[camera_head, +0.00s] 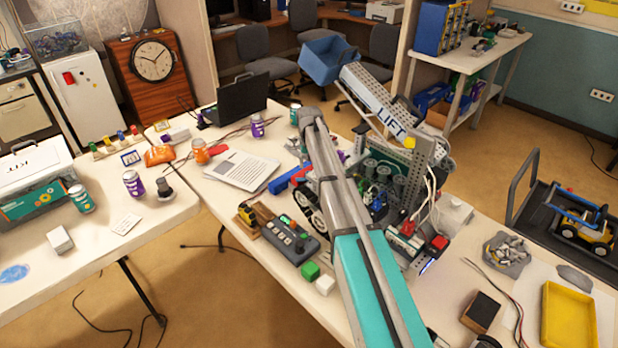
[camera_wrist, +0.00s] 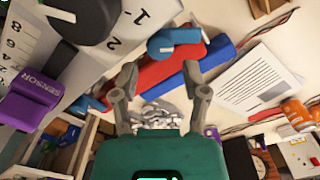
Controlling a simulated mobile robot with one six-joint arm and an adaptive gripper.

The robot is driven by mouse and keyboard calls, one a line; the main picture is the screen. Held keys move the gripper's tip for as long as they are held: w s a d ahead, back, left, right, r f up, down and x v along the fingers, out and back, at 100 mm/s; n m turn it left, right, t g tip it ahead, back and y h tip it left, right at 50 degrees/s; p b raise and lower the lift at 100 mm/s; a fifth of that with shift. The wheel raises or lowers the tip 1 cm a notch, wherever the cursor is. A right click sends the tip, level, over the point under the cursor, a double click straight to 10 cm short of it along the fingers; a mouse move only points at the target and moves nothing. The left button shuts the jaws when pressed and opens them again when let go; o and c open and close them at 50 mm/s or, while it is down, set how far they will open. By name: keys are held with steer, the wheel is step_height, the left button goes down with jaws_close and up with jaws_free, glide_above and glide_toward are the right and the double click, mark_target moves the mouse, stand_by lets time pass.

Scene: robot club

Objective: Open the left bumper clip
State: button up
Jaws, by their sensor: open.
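My gripper (camera_wrist: 161,97) is open in the wrist view, with two grey fingers apart and nothing between their tips. Beyond the fingertips lie a red bar (camera_wrist: 155,70) and a blue bar (camera_wrist: 219,52), apparently bumper parts. A short blue piece (camera_wrist: 174,40) sits against the red bar; I cannot tell if it is the left bumper clip, or if it is open. My gripper does not touch it. In the head view, the club robot (camera_head: 385,165) with a LIFT plate stands on the table, partly behind my arm. The blue bar (camera_head: 287,180) shows at its left. My gripper cannot be made out there.
A purple SENSOR box (camera_wrist: 36,100) is at left in the wrist view. Papers (camera_head: 242,168) and an orange can (camera_head: 200,151) lie left of the robot. A yellow tray (camera_head: 568,315) is at right.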

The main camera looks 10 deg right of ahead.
mark_target(304, 177)
steer(key=shift+f+b, duration=1.85)
steer(key=shift+f, duration=0.3)
jaws_close()
steer(key=shift+n, duration=3.6)
